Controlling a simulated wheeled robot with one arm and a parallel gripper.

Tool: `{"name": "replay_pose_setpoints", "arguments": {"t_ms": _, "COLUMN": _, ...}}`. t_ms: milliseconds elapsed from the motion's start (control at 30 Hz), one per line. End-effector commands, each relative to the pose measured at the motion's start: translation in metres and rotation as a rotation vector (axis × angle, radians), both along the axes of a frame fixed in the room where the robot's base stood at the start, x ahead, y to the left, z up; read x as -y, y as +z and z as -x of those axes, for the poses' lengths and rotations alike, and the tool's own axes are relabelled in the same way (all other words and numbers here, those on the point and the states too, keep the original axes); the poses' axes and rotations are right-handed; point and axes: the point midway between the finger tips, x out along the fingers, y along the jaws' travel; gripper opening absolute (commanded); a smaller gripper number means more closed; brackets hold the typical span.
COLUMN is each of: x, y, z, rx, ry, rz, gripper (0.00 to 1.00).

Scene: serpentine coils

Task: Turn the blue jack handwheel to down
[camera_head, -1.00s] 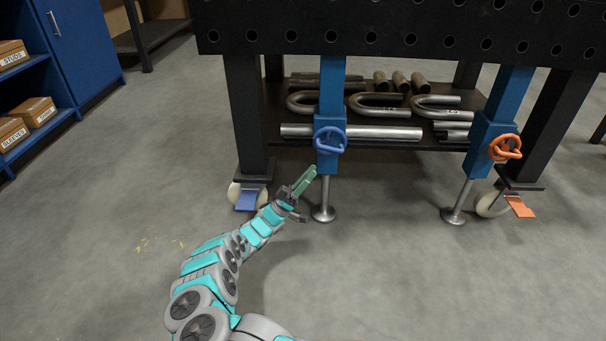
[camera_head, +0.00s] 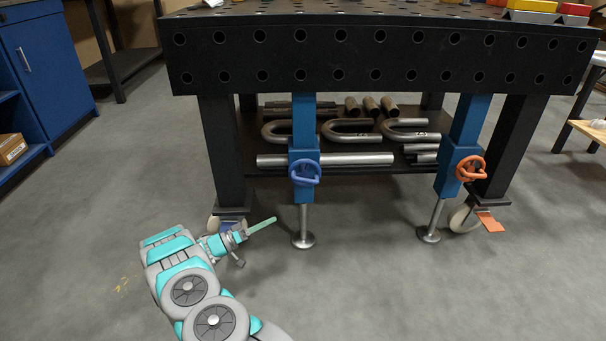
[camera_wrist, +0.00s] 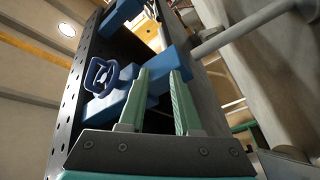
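The blue jack handwheel (camera_head: 305,172) sits on the front of a blue jack leg (camera_head: 303,148) under the near left part of the black table. In the wrist view the handwheel (camera_wrist: 101,75) is beyond the fingers, up and to the left. My gripper (camera_head: 268,224) is low, left of the jack's steel foot, and apart from the handwheel. In the wrist view my gripper (camera_wrist: 160,95) has its two green fingers spread with a gap between them, and nothing is held.
An orange handwheel (camera_head: 471,168) is on the right jack. A caster with a blue pedal (camera_head: 229,227) stands close behind my gripper. The black table (camera_head: 350,60) overhangs a shelf of steel pipes (camera_head: 325,160). Grey floor in front is clear.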

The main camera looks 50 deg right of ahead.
Motion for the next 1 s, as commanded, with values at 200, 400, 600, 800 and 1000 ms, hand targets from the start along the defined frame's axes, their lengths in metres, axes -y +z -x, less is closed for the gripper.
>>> {"name": "replay_pose_setpoints", "arguments": {"t_ms": 200, "x": -0.022, "y": 0.035, "z": -0.021, "rx": -0.05, "ry": 0.05, "rz": -0.235, "gripper": 0.32}}
{"name": "replay_pose_setpoints", "arguments": {"t_ms": 400, "x": -0.029, "y": 0.082, "z": -0.015, "rx": -0.124, "ry": 0.091, "rz": -0.36, "gripper": 0.32}}
{"name": "replay_pose_setpoints", "arguments": {"t_ms": 600, "x": -0.019, "y": 0.135, "z": 0.015, "rx": -0.216, "ry": 0.101, "rz": -0.41, "gripper": 0.32}}
{"name": "replay_pose_setpoints", "arguments": {"t_ms": 800, "x": -0.002, "y": 0.174, "z": 0.051, "rx": -0.283, "ry": 0.078, "rz": -0.412, "gripper": 0.32}}
{"name": "replay_pose_setpoints", "arguments": {"t_ms": 1000, "x": 0.007, "y": 0.184, "z": 0.066, "rx": -0.309, "ry": 0.064, "rz": -0.411, "gripper": 0.32}}
